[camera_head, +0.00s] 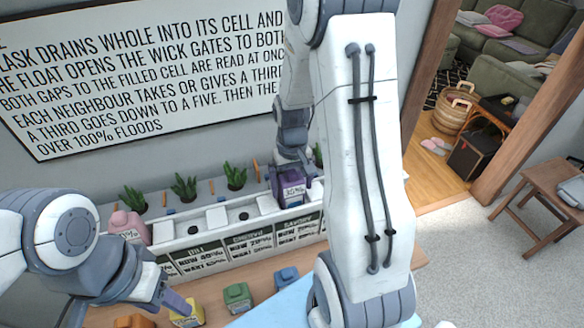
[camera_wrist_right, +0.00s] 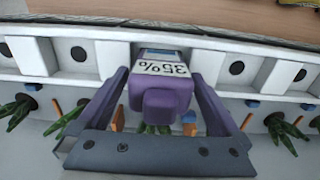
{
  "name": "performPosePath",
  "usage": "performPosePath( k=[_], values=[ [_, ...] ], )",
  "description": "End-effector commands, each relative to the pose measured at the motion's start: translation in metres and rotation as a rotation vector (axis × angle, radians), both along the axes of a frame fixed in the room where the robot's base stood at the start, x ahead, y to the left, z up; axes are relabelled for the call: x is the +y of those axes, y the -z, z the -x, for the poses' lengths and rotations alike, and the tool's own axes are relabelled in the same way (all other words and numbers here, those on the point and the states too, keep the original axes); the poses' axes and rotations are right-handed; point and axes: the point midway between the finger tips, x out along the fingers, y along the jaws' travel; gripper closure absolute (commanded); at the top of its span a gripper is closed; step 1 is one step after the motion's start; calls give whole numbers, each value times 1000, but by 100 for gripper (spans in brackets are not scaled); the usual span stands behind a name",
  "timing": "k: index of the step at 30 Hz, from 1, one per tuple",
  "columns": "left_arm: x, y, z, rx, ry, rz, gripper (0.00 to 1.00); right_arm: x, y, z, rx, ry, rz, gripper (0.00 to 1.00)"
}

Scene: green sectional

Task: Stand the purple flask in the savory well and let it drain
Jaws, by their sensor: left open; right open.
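The purple flask (camera_head: 292,190) has a white percent label that reads 35% in the right wrist view (camera_wrist_right: 160,98). It sits at the white planter trough (camera_head: 215,232), behind the savory sign (camera_head: 297,228), and looks seated in the savory well. How deep it sits is hidden. My right gripper (camera_head: 292,172) is open, with its fingers (camera_wrist_right: 160,95) on either side of the flask and gaps showing beside its neck. My left gripper (camera_head: 178,303) is open at the lower left, close to the yellow flask (camera_head: 188,316).
A pink flask (camera_head: 130,226) stands at the trough's left end. Potted plants (camera_head: 185,187) line the back. My right arm hides the trough's right side.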

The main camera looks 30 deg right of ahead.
Motion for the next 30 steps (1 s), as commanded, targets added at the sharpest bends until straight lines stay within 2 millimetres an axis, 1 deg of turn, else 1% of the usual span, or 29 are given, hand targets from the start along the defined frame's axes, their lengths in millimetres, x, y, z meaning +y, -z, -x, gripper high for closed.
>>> performPosePath(
  k=[6, 9, 12, 15, 18, 23, 26, 29, 30],
  values=[
    [0, 8, 0, 0, -1, 0, 50, -1, -47, -2, -9, 0, 3, 0],
    [0, 10, 0, 0, -2, 0, 50, -1, -68, -2, -8, 0, 3, 0],
    [0, 12, 0, 0, -2, 0, 50, 0, -85, -1, -6, 0, 2, 0],
    [0, 13, 0, 0, -2, 0, 50, 0, -97, -1, -4, 0, 1, 0],
    [0, 13, 0, 0, -3, 0, 50, 0, -103, 0, -3, 0, 1, 0],
    [0, 13, 0, 0, -3, 0, 50, 2, -106, 0, -1, -5, 0, 0],
    [0, 13, 0, 0, -2, 0, 50, 20, -108, 2, -4, -48, -2, 0],
    [0, 13, 0, 0, -2, 0, 50, 58, -111, 8, -13, -143, -9, 0],
    [0, 13, 0, 0, -2, 0, 50, 77, -113, 13, -17, -195, -12, 0]
  ],
)
